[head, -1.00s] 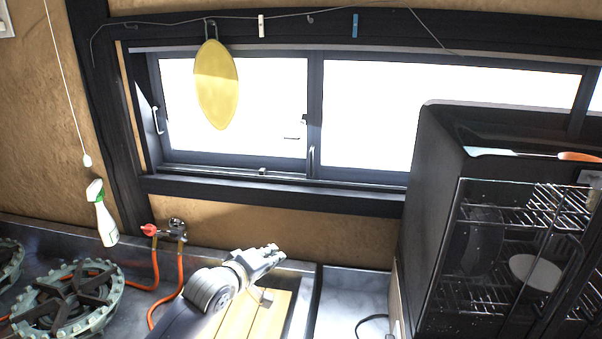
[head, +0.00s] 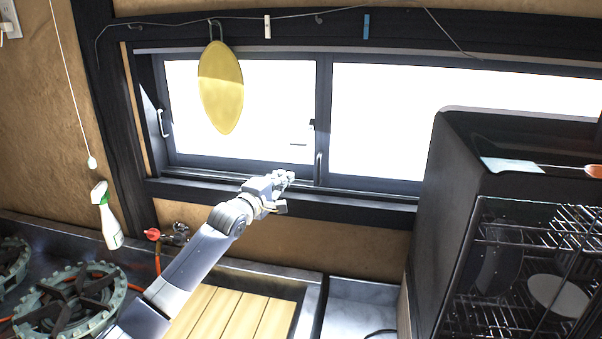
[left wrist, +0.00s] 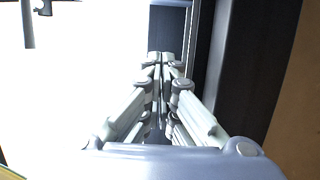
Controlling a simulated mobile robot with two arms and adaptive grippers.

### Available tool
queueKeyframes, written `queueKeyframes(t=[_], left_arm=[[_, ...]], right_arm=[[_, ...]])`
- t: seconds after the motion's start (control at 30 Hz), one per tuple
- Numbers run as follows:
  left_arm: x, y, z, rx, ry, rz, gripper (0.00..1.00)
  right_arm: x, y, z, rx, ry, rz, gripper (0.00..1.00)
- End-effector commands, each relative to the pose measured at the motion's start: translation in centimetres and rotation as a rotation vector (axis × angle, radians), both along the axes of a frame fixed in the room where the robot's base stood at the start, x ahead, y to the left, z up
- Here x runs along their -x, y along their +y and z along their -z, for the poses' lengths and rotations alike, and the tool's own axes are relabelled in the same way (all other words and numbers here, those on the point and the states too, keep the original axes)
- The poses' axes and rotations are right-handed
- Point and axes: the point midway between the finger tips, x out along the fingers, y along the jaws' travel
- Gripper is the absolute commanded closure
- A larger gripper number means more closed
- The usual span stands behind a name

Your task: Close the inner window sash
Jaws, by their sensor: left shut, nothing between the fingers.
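The window has dark frames and bright panes. The left sash (head: 240,163) has a pale handle (head: 164,123) on its left stile and a small latch at its right stile. The right sash (head: 375,185) has a handle (head: 319,167) on its left stile. Which sash is the inner one is hard to tell. My left gripper (head: 285,177) is shut and empty, in front of the lower window frame, left of the right sash's handle. In the left wrist view the closed fingers (left wrist: 160,62) point toward a dark frame member, with bright glass on the left. My right gripper is not in view.
A yellow oval (head: 220,88) hangs from a wire before the left pane. A black rack cabinet (head: 455,190) stands at the right. A spray bottle (head: 107,217), gas valve (head: 175,235) and stove burner (head: 72,300) are at left. Wooden slats (head: 230,315) lie below my arm.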

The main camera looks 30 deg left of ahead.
Motion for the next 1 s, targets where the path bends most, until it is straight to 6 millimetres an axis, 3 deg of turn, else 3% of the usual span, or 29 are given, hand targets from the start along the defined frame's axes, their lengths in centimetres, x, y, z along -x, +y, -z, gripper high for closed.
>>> queueKeyframes(t=[0.2, 0.3, 0.5, 1.0], left_arm=[[-2.8, 0.0, -0.3, 0.000, -0.001, -0.001, 1.00], [-3.1, -1.8, -0.3, 0.004, 0.001, 0.004, 1.00], [-3.5, -3.5, -0.2, 0.002, 0.000, 0.002, 1.00], [-3.6, -4.0, 0.1, 0.000, 0.000, 0.001, 1.00]], right_arm=[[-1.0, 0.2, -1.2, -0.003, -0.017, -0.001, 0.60], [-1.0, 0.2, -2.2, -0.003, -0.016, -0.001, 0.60], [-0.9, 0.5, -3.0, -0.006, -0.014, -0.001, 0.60], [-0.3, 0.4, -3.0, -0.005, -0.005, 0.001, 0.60]])
